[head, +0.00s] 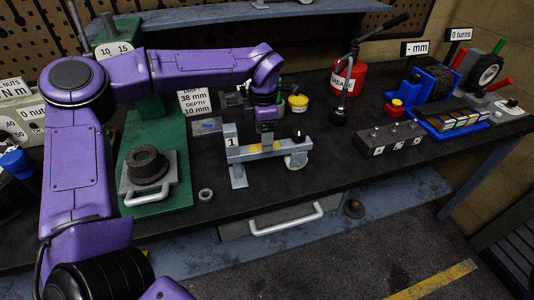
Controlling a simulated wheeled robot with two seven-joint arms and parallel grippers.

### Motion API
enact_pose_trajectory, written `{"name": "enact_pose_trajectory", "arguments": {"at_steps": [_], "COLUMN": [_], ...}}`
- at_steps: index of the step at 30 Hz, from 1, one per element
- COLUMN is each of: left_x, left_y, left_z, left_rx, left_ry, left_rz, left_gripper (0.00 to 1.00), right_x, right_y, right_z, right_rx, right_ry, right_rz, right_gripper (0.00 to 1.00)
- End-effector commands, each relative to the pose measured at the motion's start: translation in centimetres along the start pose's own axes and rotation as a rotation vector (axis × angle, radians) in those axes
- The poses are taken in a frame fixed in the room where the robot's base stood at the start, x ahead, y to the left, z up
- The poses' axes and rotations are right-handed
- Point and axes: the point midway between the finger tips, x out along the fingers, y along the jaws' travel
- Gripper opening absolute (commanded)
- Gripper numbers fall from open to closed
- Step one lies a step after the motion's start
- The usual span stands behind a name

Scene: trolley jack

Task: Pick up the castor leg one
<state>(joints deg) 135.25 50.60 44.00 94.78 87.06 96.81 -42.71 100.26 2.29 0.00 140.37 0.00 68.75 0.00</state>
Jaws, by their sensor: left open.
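Castor leg one (237,172) is a pale grey metal piece with a white "1" label on the black bench top, near the front edge at the middle. It has an upright plate at its left, a bar with a yellow patch running right, and a white castor wheel (297,160) at its right end. My left gripper (267,142) points down over the middle of the bar, with its jaws open. The fingertips are small here, and I cannot tell whether they touch the bar. My right gripper is not in view.
A green press (160,205) with a dark ring stands left of the leg. A small nut (205,195) lies near the front edge. A red grease tin (347,78) and a grey block with pegs (389,139) stand to the right. Bare bench lies between leg and block.

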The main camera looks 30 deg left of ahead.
Motion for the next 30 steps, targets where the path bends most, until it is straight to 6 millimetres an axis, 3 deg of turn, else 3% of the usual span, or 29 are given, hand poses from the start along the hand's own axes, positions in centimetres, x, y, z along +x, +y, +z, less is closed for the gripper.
{"name": "enact_pose_trajectory", "arguments": {"at_steps": [13,21,27,28,30], "left_x": [6.4,7.1,7.1,7.1,7.1], "left_y": [0.4,0.4,0.4,0.4,0.4], "left_z": [0.6,0.7,0.7,0.7,0.7], "left_rx": [-0.003,-0.004,-0.003,-0.003,-0.003], "left_ry": [0.001,-0.001,-0.001,-0.001,-0.001], "left_rz": [-0.001,0.001,0.001,0.001,0.001], "left_gripper": [0.72,0.72,0.07,0.00,0.00], "right_x": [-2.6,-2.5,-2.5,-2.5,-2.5], "right_y": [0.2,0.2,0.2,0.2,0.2], "right_z": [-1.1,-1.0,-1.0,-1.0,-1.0], "right_rx": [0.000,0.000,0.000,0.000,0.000], "right_ry": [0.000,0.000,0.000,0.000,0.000], "right_rz": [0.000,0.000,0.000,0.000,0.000], "right_gripper": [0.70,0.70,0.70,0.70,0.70]}}
